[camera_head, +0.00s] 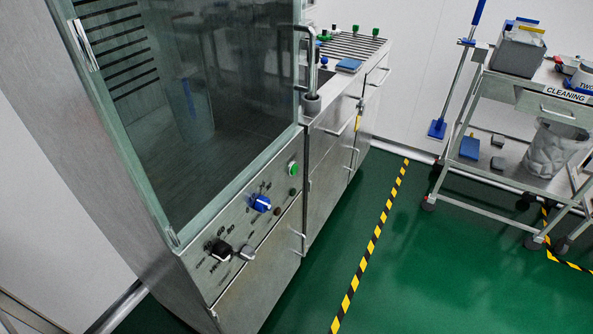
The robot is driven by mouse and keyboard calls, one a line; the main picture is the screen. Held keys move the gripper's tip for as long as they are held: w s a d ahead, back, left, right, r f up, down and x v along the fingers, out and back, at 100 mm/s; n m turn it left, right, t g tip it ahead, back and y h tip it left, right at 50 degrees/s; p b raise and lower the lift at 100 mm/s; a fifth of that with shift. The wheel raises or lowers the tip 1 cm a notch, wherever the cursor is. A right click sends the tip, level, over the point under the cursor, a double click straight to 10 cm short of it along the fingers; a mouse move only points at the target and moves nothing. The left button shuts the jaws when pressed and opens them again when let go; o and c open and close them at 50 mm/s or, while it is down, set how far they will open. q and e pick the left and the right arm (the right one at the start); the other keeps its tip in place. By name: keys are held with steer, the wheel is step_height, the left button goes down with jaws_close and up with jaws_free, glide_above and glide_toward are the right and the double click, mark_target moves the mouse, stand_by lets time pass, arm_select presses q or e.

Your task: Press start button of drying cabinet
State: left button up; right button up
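The drying cabinet (150,255) is a steel cabinet with a glass door (215,110), and it fills the left and middle of the head view. The door looks shut. Below the glass, a slanted control panel (237,236) carries a green button (293,168) at its right end, a blue rotary knob (260,203), a black knob (220,250) and small dark round fittings. The green button is in plain sight with nothing in front of it. Neither of my grippers shows in this view.
A steel sink counter (350,45) with a tap stands beyond the cabinet. A cleaning trolley (520,180) with a bin and tools stands at the right. Yellow-black floor tape (372,245) crosses the green floor, which is clear in front of the cabinet.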

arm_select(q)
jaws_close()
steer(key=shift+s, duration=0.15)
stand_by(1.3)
